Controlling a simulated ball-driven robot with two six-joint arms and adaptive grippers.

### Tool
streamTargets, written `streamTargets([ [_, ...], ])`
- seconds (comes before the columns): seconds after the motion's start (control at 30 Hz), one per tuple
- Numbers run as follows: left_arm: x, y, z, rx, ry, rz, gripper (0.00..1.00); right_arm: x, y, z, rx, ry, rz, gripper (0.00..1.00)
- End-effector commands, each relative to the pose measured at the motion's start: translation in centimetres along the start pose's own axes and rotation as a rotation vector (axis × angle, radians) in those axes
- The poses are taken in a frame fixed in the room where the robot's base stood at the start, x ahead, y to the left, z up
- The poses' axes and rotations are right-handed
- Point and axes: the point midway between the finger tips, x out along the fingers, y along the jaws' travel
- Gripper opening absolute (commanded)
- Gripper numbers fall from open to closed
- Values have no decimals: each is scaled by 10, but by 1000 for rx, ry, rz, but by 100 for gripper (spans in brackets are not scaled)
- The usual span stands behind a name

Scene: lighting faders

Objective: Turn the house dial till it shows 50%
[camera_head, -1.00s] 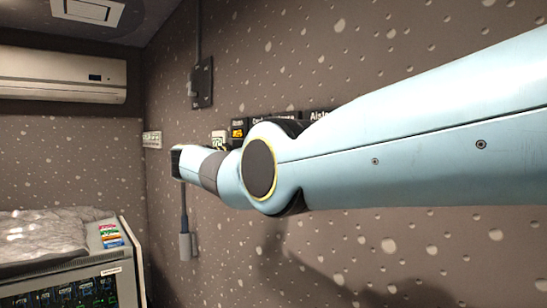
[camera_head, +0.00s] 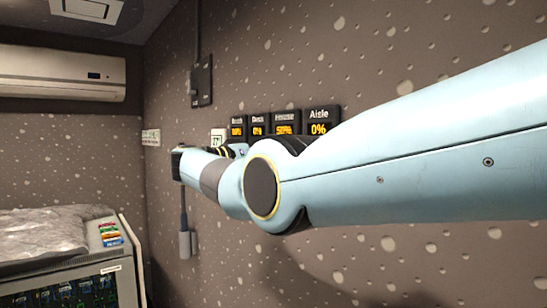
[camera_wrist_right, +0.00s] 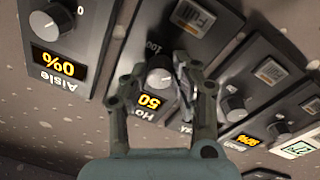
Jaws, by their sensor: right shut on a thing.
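The house dial (camera_wrist_right: 160,80) is a round grey knob on a dark panel, seen upside down in the right wrist view. Its display (camera_wrist_right: 150,101) shows an amber 50, partly covered by my finger. In the head view the house display (camera_head: 284,129) reads 50%. My right gripper (camera_wrist_right: 155,72) has one finger on each side of the dial and is shut on it. In the head view my right arm hides the dial and the gripper. My left gripper is not in view.
The Aisle panel (camera_wrist_right: 52,65), reading 0%, and its knob (camera_wrist_right: 56,20) are close beside the gripper. Further dial panels (camera_wrist_right: 240,92) stand on its other side. In the head view a wall box (camera_head: 201,82) is above left.

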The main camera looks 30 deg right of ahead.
Motion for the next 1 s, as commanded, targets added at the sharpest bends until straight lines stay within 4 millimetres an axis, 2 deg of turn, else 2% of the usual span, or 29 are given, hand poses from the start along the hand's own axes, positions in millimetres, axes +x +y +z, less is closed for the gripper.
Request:
streamTargets([
  [0.43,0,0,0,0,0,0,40,-1,-2,4,-15,-4,-2,0],
  [0.47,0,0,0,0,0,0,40,-1,-2,4,-15,-4,-2,31],
  [0.6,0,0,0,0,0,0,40,-1,-1,3,-13,-3,-2,49],
  [0.87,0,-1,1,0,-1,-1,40,0,0,1,-10,-2,-1,50],
  [1.0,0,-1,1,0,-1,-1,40,0,6,-10,-6,-1,0,50],
])
